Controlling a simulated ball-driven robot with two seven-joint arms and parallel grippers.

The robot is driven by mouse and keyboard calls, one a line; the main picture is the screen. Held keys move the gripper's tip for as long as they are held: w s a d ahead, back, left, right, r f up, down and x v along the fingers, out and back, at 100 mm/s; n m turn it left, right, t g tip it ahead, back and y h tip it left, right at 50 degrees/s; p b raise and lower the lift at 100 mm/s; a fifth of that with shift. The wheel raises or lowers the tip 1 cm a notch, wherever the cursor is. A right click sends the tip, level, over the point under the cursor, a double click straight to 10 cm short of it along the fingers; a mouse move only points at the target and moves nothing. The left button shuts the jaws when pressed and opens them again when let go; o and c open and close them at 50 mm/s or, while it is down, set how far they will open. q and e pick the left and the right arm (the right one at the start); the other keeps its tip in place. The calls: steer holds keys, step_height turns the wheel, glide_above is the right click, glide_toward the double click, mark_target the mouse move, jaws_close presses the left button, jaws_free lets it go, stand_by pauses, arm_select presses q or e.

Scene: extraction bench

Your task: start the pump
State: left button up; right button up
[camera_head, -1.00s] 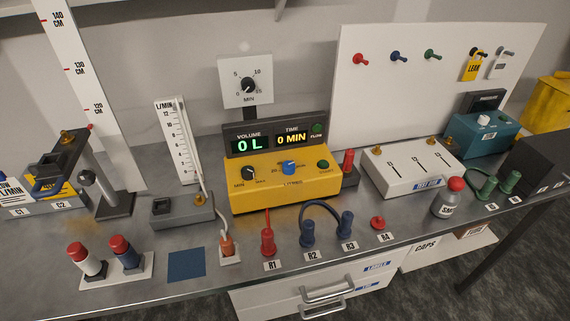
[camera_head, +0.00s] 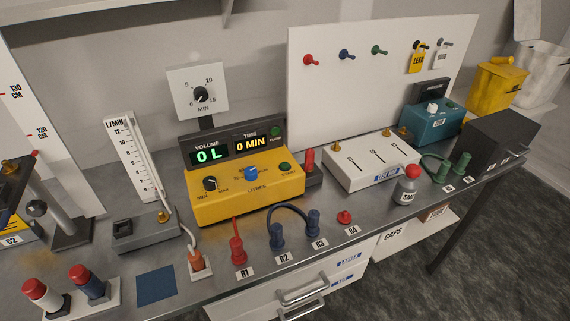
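The yellow pump (camera_head: 245,202) stands on the metal bench. Its front has a black MIN–MAX knob (camera_head: 210,184), a blue litres knob (camera_head: 251,174) and a green START button (camera_head: 285,168). Its display (camera_head: 232,148) reads volume 0 L and time 0 MIN. A small round FLOW lamp (camera_head: 275,132) at the display's right is dark green. A timer dial (camera_head: 201,94) marked 0 to 15 MIN stands behind the pump, its pointer towards the upper right. Neither of my grippers shows in the view.
Red R1 (camera_head: 237,250) and blue R2 (camera_head: 277,238) and R3 (camera_head: 313,223) fittings stand before the pump, a blue hose joining R2 and R3. A flow meter (camera_head: 135,160) stands left, a white test box (camera_head: 370,160) right. A blue mat (camera_head: 156,286) lies clear near the front edge.

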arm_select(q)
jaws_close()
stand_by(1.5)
